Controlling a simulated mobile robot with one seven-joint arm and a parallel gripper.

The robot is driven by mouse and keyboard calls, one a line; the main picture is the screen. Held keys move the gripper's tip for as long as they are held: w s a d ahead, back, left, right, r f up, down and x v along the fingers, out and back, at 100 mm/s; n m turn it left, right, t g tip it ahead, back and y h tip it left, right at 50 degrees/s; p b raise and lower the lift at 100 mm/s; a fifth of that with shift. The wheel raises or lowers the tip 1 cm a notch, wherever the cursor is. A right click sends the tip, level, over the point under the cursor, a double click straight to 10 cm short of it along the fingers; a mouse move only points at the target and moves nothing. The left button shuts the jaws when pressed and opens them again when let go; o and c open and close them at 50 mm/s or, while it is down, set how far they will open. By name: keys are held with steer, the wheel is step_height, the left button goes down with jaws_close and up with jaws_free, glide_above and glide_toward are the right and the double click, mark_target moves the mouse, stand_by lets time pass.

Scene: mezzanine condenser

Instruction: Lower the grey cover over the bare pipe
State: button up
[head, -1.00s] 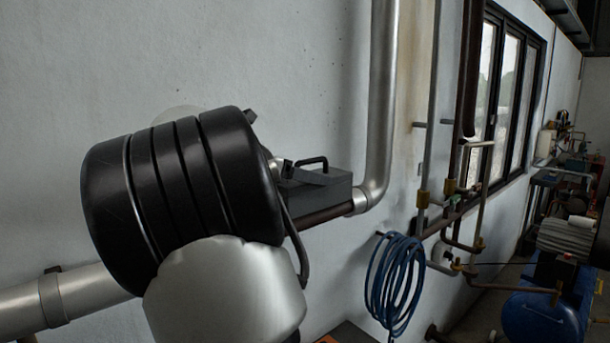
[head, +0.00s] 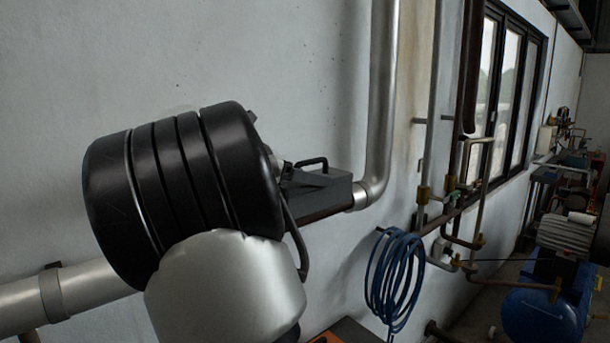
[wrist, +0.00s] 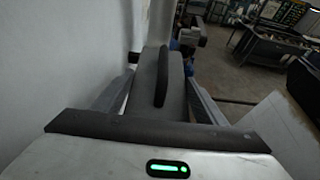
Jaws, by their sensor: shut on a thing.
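The grey cover (head: 330,190), a box-like piece with a black bar handle (head: 312,161) on top, is at the wall right of my dark wrist link. The bare pipe (head: 322,214) shows as a thin dark brown strip under its lower edge. The cover seems over the pipe; whether it is fully seated I cannot tell. In the wrist view my gripper (wrist: 160,95) has one finger on each side of the cover (wrist: 172,92), shut on it, with the handle (wrist: 161,76) between them. My arm hides the cover's left end in the head view.
A silver clad pipe (head: 376,110) rises at the right and another silver pipe section (head: 90,285) lies at the lower left. A blue hose coil (head: 395,275) hangs below right. The white wall (head: 200,50) stands close behind.

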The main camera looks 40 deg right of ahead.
mark_target(306, 193)
steer(key=shift+f+b, duration=0.7)
steer(key=shift+f, duration=0.75)
steer(key=shift+f+b, duration=0.75)
steer(key=shift+f, duration=1)
steer(key=shift+d+r+p, duration=0.15)
steer(key=shift+r+p, duration=1)
steer(key=shift+p, duration=0.05)
steer(key=shift+w+a+r+p, duration=0.1)
steer(key=shift+a+r+p, duration=0.1)
steer(key=shift+r+p, duration=0.3)
steer(key=shift+w+a+r+p, duration=0.1)
steer(key=shift+a+r+p, duration=0.1)
steer(key=shift+r+p, duration=0.3)
steer(key=shift+s+d+r, duration=0.1)
steer(key=shift+d+r, duration=0.05)
steer(key=shift+r, duration=0.3)
steer(key=shift+r+p, duration=0.1)
steer(key=shift+p, duration=0.2)
steer(key=shift+s+d, duration=0.1)
steer(key=shift+d, duration=0.05)
